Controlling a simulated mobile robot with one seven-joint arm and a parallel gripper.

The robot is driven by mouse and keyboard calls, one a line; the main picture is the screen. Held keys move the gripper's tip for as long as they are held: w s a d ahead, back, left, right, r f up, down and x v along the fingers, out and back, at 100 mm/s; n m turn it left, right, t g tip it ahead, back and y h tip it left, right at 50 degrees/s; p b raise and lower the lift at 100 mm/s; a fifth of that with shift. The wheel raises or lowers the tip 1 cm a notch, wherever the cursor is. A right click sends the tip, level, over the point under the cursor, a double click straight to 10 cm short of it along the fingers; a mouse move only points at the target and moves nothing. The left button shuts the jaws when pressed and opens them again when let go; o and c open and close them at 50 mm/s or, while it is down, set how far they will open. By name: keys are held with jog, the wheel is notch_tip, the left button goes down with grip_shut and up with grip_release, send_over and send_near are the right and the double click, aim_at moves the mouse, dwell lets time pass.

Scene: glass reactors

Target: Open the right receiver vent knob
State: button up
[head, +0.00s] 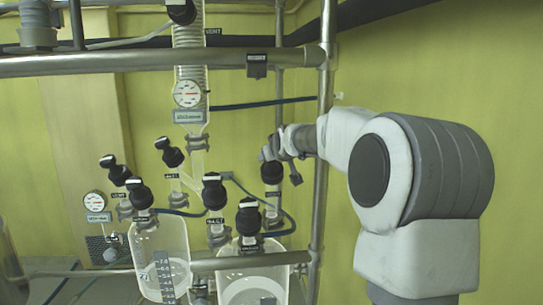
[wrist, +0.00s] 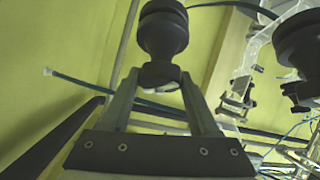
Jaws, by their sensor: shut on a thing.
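A black knob (head: 272,172) sits at the right of the glassware, beside the upright steel pole, partly covered by my gripper. Its label is too small to read. My gripper (head: 268,152) reaches in from the right at the top of this knob. In the wrist view, my gripper (wrist: 160,79) has its two fingers on either side of the narrow part of a black knob (wrist: 163,30), and is shut on it. The right receiver (head: 252,277) is a clear glass vessel low in the head view, with another black knob (head: 249,217) above it.
More black-capped knobs stand close to the left, including one (head: 213,191) in the middle. The left receiver (head: 162,250) stands beside the right one. A steel pole (head: 322,150) stands close to my wrist. A blue hose (head: 262,202) passes below the gripper.

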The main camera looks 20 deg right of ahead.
jog(key=shift+n+y, duration=0.6)
jog(key=shift+n, duration=0.3)
jog(key=o, duration=1.4)
